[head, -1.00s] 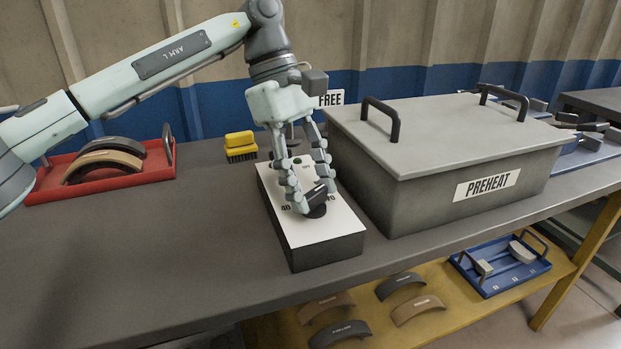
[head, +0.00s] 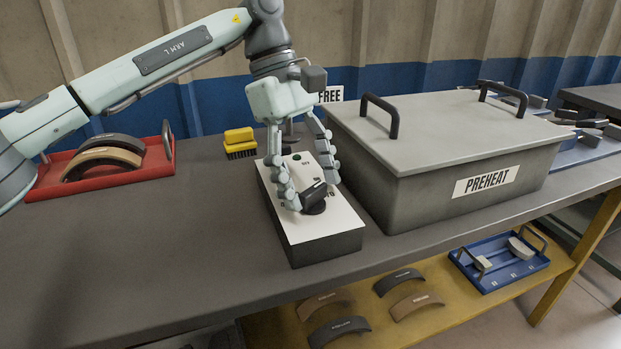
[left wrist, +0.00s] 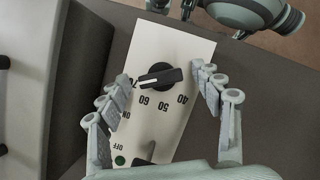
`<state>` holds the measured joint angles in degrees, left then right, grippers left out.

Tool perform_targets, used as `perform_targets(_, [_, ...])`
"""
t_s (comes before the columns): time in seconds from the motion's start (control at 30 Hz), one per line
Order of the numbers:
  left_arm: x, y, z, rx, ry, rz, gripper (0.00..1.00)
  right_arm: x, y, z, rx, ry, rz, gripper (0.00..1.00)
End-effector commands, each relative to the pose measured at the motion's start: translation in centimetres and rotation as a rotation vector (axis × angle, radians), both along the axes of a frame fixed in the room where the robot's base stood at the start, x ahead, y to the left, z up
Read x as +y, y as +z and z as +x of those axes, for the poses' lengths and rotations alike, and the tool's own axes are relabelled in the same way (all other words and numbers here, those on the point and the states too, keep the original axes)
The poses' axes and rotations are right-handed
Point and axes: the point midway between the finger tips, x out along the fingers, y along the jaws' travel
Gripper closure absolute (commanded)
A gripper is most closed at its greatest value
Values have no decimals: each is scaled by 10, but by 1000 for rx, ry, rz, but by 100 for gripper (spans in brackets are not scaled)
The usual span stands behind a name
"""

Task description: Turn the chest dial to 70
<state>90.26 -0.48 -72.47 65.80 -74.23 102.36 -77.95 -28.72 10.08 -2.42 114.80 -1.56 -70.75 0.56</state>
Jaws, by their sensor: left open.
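The dial (head: 314,198) is a black knob with a white line, on the sloping white face of a control box (head: 335,228) beside the grey PREHEAT chest (head: 400,190). In the left wrist view the dial (left wrist: 160,77) stands over printed numbers 40 to 70. Its white-marked end points left, roughly toward the 70, which a fingertip partly covers. My left gripper (head: 312,190) is open around the dial. In the left wrist view the gripper's fingertips (left wrist: 160,72) stand on both sides of the knob, with gaps between.
A green lamp (head: 297,157) is on the box face. The chest lid (head: 450,130) is shut. A red tray (head: 120,180) with brake shoes and a yellow brush (head: 240,143) stand on the bench. A blue tray (head: 500,270) and several shoes are on the lower shelf.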

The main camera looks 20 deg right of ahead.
Motion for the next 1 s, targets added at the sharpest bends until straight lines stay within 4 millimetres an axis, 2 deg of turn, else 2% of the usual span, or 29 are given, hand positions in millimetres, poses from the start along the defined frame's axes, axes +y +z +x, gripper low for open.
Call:
perform_targets(0.17, [2, 12, 5, -1, 2, 0, 34, 0, -1, -1, 2, 1, 0, 70])
perform_targets(0.6, [19, 93, 33, -2, 2, -1, 34, 0, 0, 0, 1, 0, 0, 70])
perform_targets(0.8, [23, 109, 39, 0, 0, -1, 34, 0, 0, 0, 1, 0, 0, 70])
perform_targets(1.0, [24, 111, 39, 1, -1, -1, 34, 0, 0, 0, 1, 0, 0, 70])
